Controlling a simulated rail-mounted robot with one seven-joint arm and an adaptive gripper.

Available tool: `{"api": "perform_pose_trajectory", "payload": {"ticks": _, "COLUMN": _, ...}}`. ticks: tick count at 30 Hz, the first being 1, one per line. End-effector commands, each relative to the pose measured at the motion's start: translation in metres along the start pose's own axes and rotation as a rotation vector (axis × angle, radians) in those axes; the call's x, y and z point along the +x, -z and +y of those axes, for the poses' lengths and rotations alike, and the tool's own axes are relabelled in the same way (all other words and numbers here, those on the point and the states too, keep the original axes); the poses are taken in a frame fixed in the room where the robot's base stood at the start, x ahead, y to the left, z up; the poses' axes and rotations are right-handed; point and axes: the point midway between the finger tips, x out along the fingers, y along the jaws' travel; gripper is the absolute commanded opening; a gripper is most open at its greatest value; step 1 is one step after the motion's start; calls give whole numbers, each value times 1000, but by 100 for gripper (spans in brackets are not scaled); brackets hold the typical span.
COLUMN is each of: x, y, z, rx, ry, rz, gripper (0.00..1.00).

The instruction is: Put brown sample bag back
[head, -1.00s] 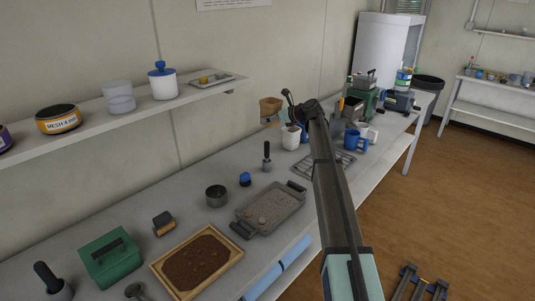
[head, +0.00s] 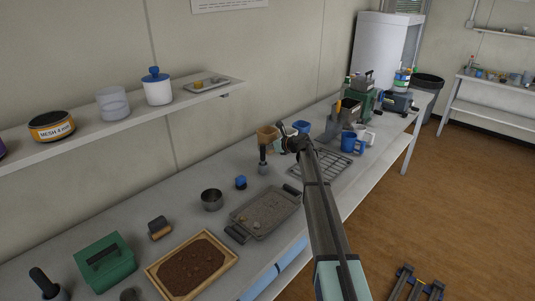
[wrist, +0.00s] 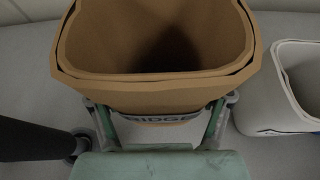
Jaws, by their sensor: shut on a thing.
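The brown sample bag (head: 267,134) is upright and open at the top, low over the back of the bench, behind the black-handled tool. In the wrist view, the bag (wrist: 150,95) fills the upper middle, and its front label shows "RIDGE". My gripper (head: 286,143) is on the right side of the bag in the head view. Whether the bag's base touches the bench is hidden.
A white container (wrist: 285,95) stands close to the bag's right. The black-handled tool (head: 263,160) stands close in front. A wall shelf (head: 150,112) runs above left.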

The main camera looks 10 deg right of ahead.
Motion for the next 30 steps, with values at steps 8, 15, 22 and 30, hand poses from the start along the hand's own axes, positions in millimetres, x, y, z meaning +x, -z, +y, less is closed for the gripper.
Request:
{"api": "perform_pose_trajectory", "payload": {"ticks": 8, "x": 7, "y": 16, "z": 0, "rx": 0, "ry": 0, "rz": 1, "gripper": 36}}
{"api": "perform_pose_trajectory", "payload": {"ticks": 15, "x": 18, "y": 44, "z": 0, "rx": 2, "ry": -1, "rz": 1, "gripper": 36}}
{"api": "perform_pose_trajectory", "payload": {"ticks": 22, "x": 20, "y": 49, "z": 0, "rx": 0, "ry": 0, "rz": 0, "gripper": 36}}
{"api": "perform_pose_trajectory", "payload": {"ticks": 30, "x": 21, "y": 52, "z": 0, "rx": 0, "ry": 0, "rz": 0, "gripper": 99}}
